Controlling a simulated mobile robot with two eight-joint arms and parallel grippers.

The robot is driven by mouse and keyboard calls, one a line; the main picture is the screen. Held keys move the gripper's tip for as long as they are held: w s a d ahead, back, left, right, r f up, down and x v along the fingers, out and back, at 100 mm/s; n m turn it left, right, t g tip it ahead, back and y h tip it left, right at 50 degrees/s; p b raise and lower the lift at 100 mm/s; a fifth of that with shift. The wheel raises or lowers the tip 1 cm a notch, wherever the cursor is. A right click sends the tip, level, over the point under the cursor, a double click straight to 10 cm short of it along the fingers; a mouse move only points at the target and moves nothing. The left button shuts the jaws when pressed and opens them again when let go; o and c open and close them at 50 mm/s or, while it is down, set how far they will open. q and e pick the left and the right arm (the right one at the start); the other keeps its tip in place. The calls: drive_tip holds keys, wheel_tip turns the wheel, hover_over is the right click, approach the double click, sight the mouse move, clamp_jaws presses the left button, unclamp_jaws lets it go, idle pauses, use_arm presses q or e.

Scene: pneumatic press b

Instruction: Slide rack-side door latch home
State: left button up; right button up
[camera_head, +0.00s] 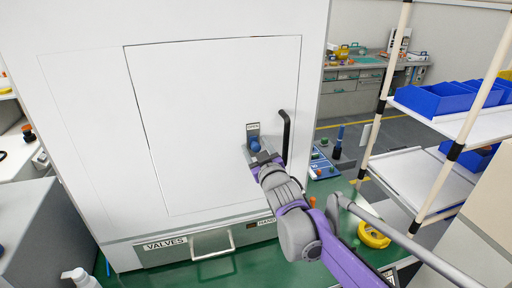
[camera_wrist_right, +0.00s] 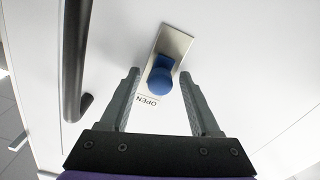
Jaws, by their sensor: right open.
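The white door (camera_head: 205,120) of the press cabinet is shut in the head view. Its latch is a blue knob (camera_head: 255,145) on a metal plate with an OPEN label above it. In the right wrist view the blue knob (camera_wrist_right: 160,82) stands on its metal plate (camera_wrist_right: 174,42) between the open fingers. My right gripper (camera_wrist_right: 162,85) is open, with a finger on each side of the knob and a visible gap to both. In the head view the right gripper (camera_head: 262,160) hides the lower part of the latch plate. My left gripper is not in view.
A black door handle (camera_head: 285,140) stands right of the latch, close to my right arm. A VALVES drawer (camera_head: 211,245) sits below. A green bench (camera_head: 180,282) carries a yellow tape roll (camera_head: 374,235). A rack with blue bins (camera_head: 445,97) stands at right.

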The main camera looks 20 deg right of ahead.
clamp_jaws()
idle(1.4)
